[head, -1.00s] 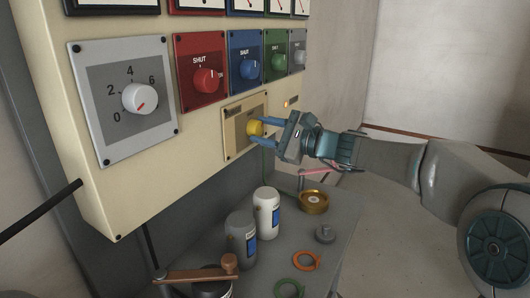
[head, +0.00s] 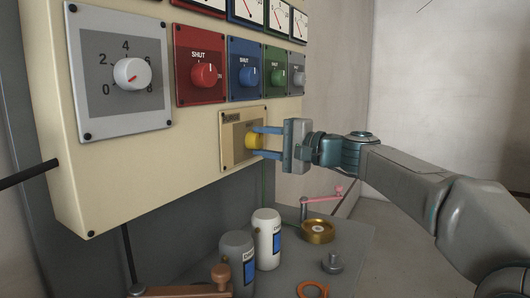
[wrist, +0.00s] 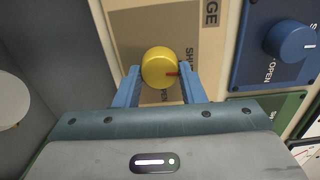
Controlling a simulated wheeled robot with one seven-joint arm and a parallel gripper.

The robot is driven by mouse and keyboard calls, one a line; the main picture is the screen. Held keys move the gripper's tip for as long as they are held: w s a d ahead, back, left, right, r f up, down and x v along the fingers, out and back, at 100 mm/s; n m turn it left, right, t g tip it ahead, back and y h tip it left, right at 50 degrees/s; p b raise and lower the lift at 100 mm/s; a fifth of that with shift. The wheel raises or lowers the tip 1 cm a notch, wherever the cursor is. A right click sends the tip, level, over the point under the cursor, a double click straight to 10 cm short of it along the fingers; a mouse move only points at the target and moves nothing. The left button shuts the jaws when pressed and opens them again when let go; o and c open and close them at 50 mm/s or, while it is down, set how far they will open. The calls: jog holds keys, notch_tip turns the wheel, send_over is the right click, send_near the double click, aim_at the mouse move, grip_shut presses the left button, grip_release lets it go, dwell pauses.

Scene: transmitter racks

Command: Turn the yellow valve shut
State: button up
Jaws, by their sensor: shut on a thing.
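The yellow valve knob (head: 254,141) sits on a beige plate (head: 230,152) low on the cream panel. My gripper (head: 264,142) reaches it from the right, its two blue fingers on either side of the knob, shut on it. In the wrist view the yellow knob (wrist: 158,66) lies between the fingertips (wrist: 160,72).
Red (head: 205,76), blue (head: 248,77) and green (head: 277,77) knobs sit just above. A white dial (head: 132,74) is at left. Below, a grey bench holds a white bottle (head: 267,240), a grey bottle (head: 237,262) and a brass disc (head: 318,231).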

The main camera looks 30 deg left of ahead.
dwell(0.4)
jog(key=o, duration=1)
jog(key=shift+d, duration=0.1)
jog(key=s+d, duration=0.1)
jog(key=d, duration=1.2)
jog(key=shift+d+b, duration=0.3)
jog(key=shift+b, duration=0.15)
jog(key=shift+s, duration=0.15)
